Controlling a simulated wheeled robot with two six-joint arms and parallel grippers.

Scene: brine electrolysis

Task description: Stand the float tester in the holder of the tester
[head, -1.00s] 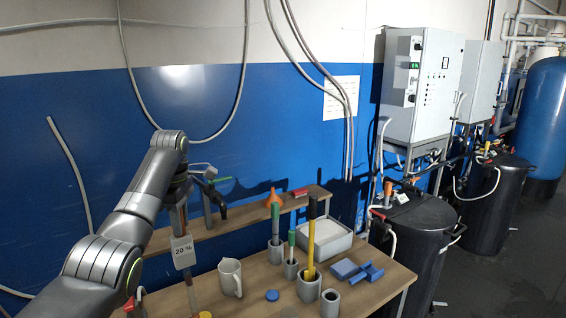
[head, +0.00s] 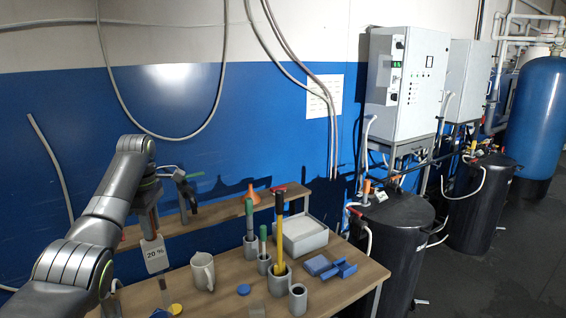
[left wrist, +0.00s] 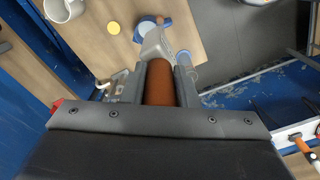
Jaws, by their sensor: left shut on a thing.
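My left gripper (left wrist: 160,85) is shut on a brown cylinder, which I take to be the float tester (left wrist: 159,87). In the head view the tester (head: 164,290) hangs nearly upright above the table's left part. A pale plate marked "20 %" (head: 155,254) shows on its front. In the left wrist view a pale grey part (left wrist: 155,46) lies beyond the jaws. A grey cup with an open top (head: 298,298) stands near the table's front. I cannot tell for sure which cup is the tester's holder. My right gripper is out of view.
A white jug (head: 203,271) and a blue disc (head: 243,290) are right of the tester. A yellow disc (head: 176,309) lies close below it. A grey cup (head: 279,281) holds a yellow rod. Other cups hold green-topped rods (head: 250,215). A white tray (head: 302,241) stands behind.

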